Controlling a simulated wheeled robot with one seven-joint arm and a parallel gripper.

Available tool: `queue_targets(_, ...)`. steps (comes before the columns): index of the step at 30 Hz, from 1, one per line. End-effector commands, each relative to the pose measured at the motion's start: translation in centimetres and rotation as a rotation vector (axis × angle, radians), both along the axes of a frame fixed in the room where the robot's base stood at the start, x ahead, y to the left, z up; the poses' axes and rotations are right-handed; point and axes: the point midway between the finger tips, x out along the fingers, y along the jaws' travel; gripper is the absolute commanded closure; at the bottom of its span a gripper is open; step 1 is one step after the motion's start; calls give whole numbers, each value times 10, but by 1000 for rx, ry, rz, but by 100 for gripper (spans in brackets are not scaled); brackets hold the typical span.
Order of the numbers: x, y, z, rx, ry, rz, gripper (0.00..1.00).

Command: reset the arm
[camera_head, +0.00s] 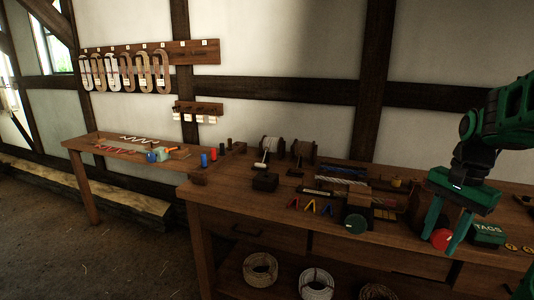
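My gripper (439,246) hangs at the right of the head view, fingers pointing down over the right part of the long workbench (240,200). Its two green fingers are spread apart. A red round thing (444,239) shows between and behind them; it appears to be on the bench, and I see no finger closed on it. My arm comes in from the right edge, its upper part cut off by the frame.
A green box marked TAGS (487,233) stands just right of my fingers. A lower side table (120,152) stands at left. Rope coils (260,269) sit below the bench. Rope hanks (127,72) hang on the wall.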

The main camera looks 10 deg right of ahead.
Motion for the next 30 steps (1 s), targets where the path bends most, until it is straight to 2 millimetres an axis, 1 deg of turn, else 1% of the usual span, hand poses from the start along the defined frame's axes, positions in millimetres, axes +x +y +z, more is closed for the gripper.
queue_targets(1, -12, 15, -2, -12, -4, 77, 62)
queue_targets(6, -55, 48, -19, -44, -7, 350, 62)
queue_targets(9, -80, 62, -30, -55, -8, 495, 62)
queue_targets(12, -99, 70, -40, -61, -8, 610, 62)
queue_targets(15, -112, 75, -47, -64, -8, 686, 62)
queue_targets(19, -119, 77, -52, -64, -6, 730, 62)
queue_targets(30, -119, 77, -52, -64, -6, 733, 62)
